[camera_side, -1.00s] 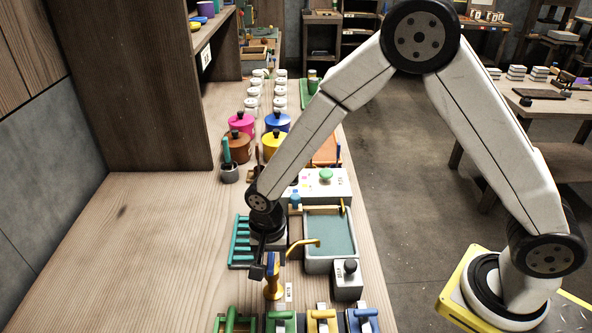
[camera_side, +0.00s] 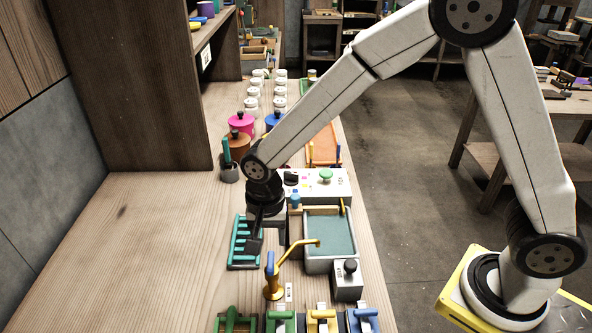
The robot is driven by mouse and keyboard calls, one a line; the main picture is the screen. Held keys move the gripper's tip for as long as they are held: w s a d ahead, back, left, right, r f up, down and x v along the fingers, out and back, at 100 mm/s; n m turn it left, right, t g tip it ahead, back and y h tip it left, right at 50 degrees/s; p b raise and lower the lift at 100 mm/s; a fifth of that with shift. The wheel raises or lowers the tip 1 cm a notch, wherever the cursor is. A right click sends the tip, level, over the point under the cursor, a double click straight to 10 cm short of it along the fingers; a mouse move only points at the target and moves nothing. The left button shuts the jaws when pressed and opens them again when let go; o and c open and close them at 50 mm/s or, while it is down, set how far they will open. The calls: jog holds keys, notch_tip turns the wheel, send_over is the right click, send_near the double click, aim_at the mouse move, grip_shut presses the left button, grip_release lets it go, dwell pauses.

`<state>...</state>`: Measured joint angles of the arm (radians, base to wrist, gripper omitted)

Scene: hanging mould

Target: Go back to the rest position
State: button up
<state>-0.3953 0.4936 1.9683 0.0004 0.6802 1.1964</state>
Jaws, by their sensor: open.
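My gripper (camera_side: 256,244) hangs from the wrist, pointing down, over the teal rack (camera_side: 240,244) on the bench. It is open, and I see nothing held in it. It hides part of the rack's right side. A yellow stand with a blue handle (camera_side: 271,266) stands in front of the gripper and to its right, apart from it. No marker for the rest position shows in the view.
A grey-rimmed basin (camera_side: 306,263) lies right of the gripper, with a yellow spout over it. A grey box with a black knob (camera_side: 347,278) and several coloured handles (camera_side: 322,320) stand nearer. Pots (camera_side: 240,122) stand behind. The bench's left part (camera_side: 150,250) is clear.

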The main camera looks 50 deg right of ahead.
jog(key=shift+r, duration=0.6)
jog(key=shift+d, duration=0.25)
jog(key=s+d+r+n+t, duration=0.1)
jog(key=s+d+n, duration=0.3)
jog(key=d, duration=0.3)
jog(key=s+d+r+n+t, duration=0.1)
jog(key=s+d+n, duration=0.4)
jog(key=d, duration=0.3)
jog(key=shift+s+d+t, duration=0.2)
jog(key=shift+s+t, duration=0.1)
jog(key=shift+s, duration=0.2)
jog(key=shift+r, duration=0.1)
